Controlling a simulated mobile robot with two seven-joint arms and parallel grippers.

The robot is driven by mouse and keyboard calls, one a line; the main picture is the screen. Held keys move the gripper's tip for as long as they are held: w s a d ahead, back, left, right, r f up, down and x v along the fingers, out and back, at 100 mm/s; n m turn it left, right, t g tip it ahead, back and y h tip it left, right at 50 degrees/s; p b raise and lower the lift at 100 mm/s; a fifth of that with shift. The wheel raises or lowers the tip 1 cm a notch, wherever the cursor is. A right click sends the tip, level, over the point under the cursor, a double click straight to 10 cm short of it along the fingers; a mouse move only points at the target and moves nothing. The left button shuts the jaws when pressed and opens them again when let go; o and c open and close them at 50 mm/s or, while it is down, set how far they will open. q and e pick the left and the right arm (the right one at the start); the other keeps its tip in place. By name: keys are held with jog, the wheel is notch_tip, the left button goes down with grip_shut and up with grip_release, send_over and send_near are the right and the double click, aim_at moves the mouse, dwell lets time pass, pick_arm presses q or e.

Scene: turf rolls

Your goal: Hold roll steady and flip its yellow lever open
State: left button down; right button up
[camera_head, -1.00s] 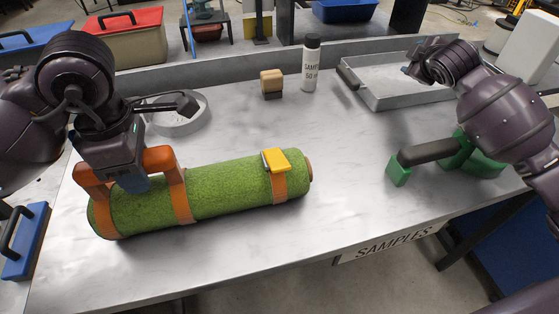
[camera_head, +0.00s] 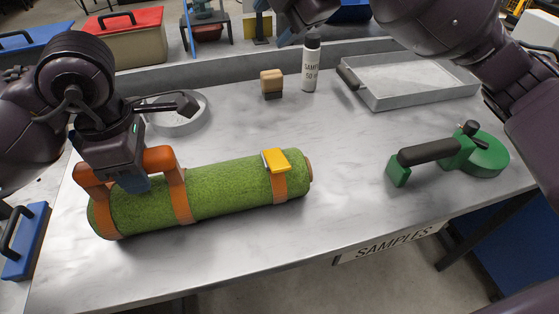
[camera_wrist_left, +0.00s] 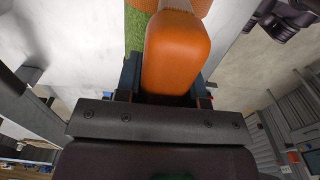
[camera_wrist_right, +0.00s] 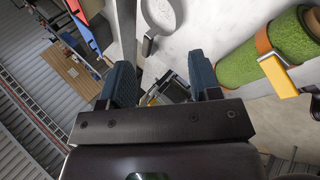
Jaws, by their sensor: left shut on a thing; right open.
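The green turf roll (camera_head: 225,190) lies on the grey table with orange straps around it and an orange carry handle (camera_head: 158,158) at its left end. The yellow lever (camera_head: 277,160) lies on the strap near the right end; it also shows at the right of the right wrist view (camera_wrist_right: 279,78). My left gripper (camera_head: 132,184) is shut on the orange handle, which fills its jaws in the left wrist view (camera_wrist_left: 177,55).
A green tool with a dark grip (camera_head: 430,152) lies on the right. The table between roll and green tool is clear.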

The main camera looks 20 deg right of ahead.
jog(key=s+a+r+n+g+h, duration=0.1)
jog(key=s+a+r+n+g, duration=0.1)
jog(key=s+a+n, duration=0.45)
jog(key=n+g+h, duration=0.3)
jog(key=n+g, duration=0.2)
jog(key=n, duration=0.1)
send_near(279, 164)
notch_tip(279, 164, down, 10)
jog(key=shift+s+a+f, duration=0.1)
jog(key=shift+f, duration=0.15)
grip_shut()
